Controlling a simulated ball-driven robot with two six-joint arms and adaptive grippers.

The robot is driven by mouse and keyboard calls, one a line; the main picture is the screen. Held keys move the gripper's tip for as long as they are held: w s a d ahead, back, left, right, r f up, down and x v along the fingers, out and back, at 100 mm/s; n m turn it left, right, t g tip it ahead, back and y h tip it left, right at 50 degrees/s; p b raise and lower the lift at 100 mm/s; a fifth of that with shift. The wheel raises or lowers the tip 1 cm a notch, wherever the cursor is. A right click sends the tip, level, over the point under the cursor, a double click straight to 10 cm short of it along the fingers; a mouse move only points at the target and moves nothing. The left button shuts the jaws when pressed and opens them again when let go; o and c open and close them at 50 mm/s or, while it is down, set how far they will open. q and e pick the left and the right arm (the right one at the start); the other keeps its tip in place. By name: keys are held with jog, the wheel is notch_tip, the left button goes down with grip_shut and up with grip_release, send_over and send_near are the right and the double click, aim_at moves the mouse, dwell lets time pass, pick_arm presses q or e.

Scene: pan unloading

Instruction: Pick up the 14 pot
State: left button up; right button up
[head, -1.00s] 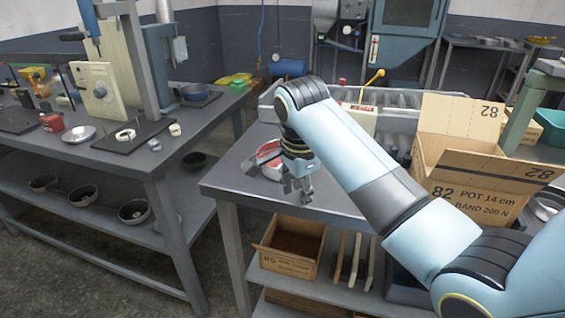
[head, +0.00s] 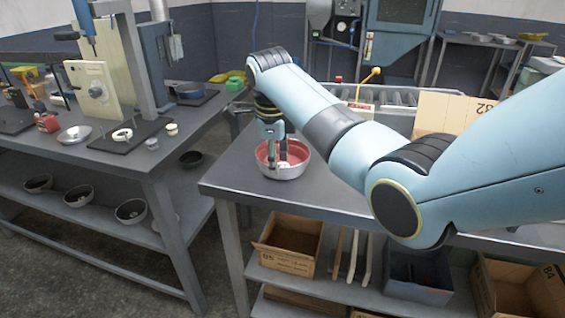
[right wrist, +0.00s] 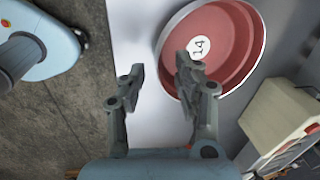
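The 14 pot (head: 285,172) is a round silver pan with a red inside and a white label reading 14. It stands upright near the left end of the middle workbench. It fills the upper right of the right wrist view (right wrist: 228,75). My right gripper (head: 278,157) points down at the pot, in front of part of its inside. Contact cannot be told. My left gripper is not in view.
A cardboard box (head: 445,112) stands on the bench, partly behind my right arm. A cream-coloured block (right wrist: 285,118) lies close to the pot in the right wrist view. The left workbench (head: 75,155) holds a press and small pans. Open boxes (head: 288,245) sit on the shelf below.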

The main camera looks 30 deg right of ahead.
aim_at(278, 179)
jog(key=f, duration=0.4)
jog(key=shift+w+d, duration=0.2)
jog(key=shift+d, duration=0.2)
grip_shut()
